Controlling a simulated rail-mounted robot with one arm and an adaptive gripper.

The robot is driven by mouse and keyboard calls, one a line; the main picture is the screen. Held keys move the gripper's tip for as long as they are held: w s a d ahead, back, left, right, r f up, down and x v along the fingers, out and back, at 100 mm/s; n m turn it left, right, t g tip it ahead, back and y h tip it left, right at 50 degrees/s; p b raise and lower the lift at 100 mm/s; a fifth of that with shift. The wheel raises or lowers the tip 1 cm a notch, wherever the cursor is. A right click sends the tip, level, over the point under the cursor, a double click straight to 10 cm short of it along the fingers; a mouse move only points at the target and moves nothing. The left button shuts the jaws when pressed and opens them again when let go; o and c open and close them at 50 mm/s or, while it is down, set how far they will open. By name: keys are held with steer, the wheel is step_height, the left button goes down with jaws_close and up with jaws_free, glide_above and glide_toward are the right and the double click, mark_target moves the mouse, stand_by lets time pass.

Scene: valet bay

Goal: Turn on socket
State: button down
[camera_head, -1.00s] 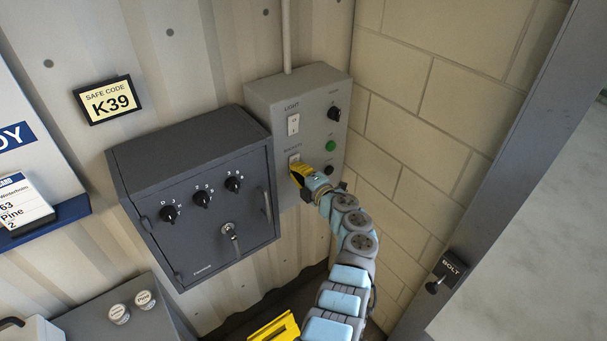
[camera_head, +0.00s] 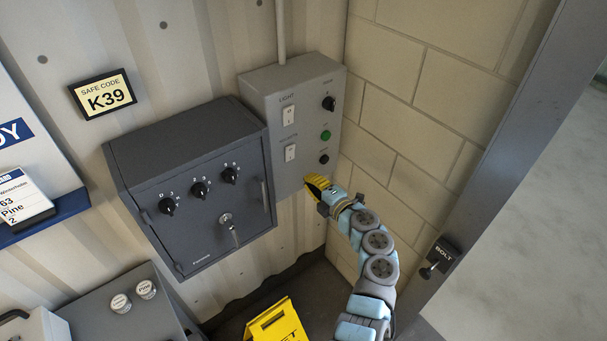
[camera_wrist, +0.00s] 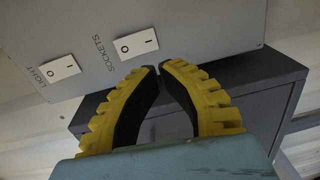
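The white sockets rocker switch (camera_head: 291,152) is on the grey control panel (camera_head: 262,82), below the light switch (camera_head: 289,116). In the wrist view the sockets switch (camera_wrist: 136,44) shows its I and O marks beside the label SOCKETS; I cannot tell which side is pressed in. My gripper (camera_head: 308,180), with yellow ribbed fingers, is below and right of the switch, near the panel's lower edge. In the wrist view its fingertips (camera_wrist: 160,68) are almost together, with nothing between them, and apart from the switch.
A dark grey safe (camera_head: 197,190) with dials and a key hangs left of the panel. The panel also has a black knob (camera_head: 328,103), a green button (camera_head: 325,135) and a black button (camera_head: 323,159). A block wall (camera_head: 430,90) stands close on the right.

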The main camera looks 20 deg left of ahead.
steer(key=shift+f+b+v, duration=0.2)
steer(key=shift+v, duration=0.95)
steer(key=shift+f+b+v, duration=0.15)
steer(key=shift+v, duration=1.05)
